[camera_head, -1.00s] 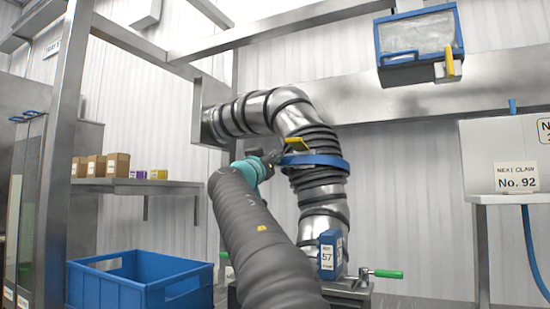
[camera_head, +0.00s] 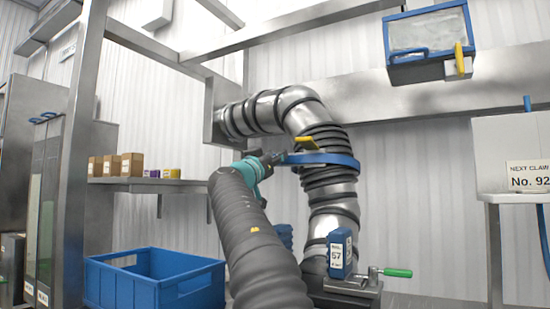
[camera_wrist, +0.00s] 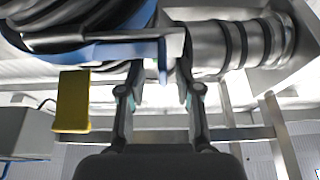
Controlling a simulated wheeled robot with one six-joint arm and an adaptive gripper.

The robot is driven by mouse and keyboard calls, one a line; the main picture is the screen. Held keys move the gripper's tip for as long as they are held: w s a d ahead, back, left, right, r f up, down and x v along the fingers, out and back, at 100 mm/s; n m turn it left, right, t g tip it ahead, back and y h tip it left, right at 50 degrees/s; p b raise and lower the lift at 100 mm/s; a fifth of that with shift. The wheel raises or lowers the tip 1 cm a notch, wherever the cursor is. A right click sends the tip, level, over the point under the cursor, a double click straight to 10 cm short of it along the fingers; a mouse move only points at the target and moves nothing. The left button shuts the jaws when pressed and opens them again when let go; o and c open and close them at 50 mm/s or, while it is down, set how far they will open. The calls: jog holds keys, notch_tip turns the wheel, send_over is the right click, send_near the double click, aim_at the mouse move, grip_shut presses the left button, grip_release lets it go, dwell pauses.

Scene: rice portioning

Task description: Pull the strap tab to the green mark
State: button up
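A blue strap (camera_head: 340,160) wraps around the ribbed metal duct (camera_head: 330,190), with a grey buckle and a yellow lever (camera_head: 306,143) at its left side. The strap also crosses the top of the wrist view (camera_wrist: 105,51), with the yellow lever (camera_wrist: 72,100) hanging at left. A short blue tab (camera_wrist: 162,68) shows by the buckle edge, between the fingertips. My gripper (camera_head: 274,158) is at the strap's left end. In the wrist view my gripper (camera_wrist: 159,80) has its fingers apart with a visible gap around the tab.
A blue crate (camera_head: 155,283) stands at lower left, below a shelf (camera_head: 150,183) with small boxes. A clamp with a green handle (camera_head: 397,273) and a blue block numbered 57 (camera_head: 340,254) sits under the duct. A blue-framed bin (camera_head: 427,40) hangs at upper right.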

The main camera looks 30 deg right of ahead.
jog(key=shift+a, duration=0.1)
jog(key=v, duration=1.2)
jog(key=shift+s, duration=0.1)
dwell(0.3)
